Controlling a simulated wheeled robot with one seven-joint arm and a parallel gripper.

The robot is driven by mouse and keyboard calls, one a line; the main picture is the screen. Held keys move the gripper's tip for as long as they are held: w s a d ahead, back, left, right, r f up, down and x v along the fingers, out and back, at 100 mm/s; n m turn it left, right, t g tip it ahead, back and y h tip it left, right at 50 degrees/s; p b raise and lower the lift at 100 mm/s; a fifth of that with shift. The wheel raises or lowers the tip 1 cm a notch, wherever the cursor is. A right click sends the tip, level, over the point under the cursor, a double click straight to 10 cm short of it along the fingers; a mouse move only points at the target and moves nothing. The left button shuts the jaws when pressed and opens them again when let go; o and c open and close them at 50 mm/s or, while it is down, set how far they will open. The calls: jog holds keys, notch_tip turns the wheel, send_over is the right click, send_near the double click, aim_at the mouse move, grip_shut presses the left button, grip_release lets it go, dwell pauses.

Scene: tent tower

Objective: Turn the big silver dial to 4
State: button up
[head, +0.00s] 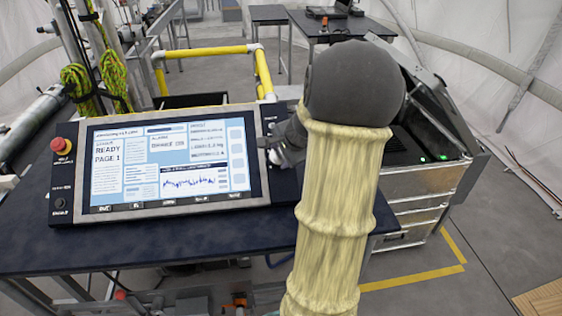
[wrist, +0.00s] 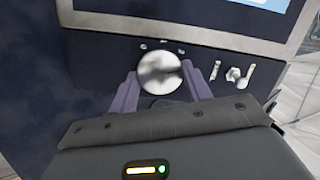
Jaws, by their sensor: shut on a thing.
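The big silver dial (wrist: 160,73) shows in the wrist view on the dark panel, below the edge of the screen. My gripper (wrist: 160,84) has its two purple fingers on either side of the dial, shut on it. No number can be read around the dial; the small marks above it are too blurred. In the head view my arm covers most of the dial's area, and my gripper (head: 285,155) shows only in part at the right side of the console.
The console screen (head: 168,165) is lit and reads "READY PAGE 1". A red button (head: 61,146) sits at its left. Small silver controls (wrist: 233,75) sit right of the dial. An open metal case (head: 430,150) stands right of my arm. Yellow rails (head: 210,51) stand behind the console.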

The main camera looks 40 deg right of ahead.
jog(key=m+b, duration=0.2)
jog(key=m, duration=0.1)
jog(key=m+t+h+b, duration=0.1)
jog(key=m+b, duration=0.1)
jog(key=m, duration=0.1)
jog(key=shift+s+a+f, duration=0.1)
jog(key=shift+f, duration=0.1)
jog(key=m+b, duration=0.1)
jog(key=m, duration=0.2)
jog(key=m+h+b, duration=0.1)
jog(key=m, duration=0.3)
jog(key=shift+a+t, duration=0.15)
jog(key=shift+t, duration=0.15)
jog(key=o, duration=1)
jog(key=shift+c, duration=0.2)
jog(key=shift+s+r, duration=0.1)
jog(key=p+v, duration=0.6)
jog(key=v, duration=1.1)
jog(key=shift+a+p, duration=0.35)
jog(key=shift+p, duration=0.05)
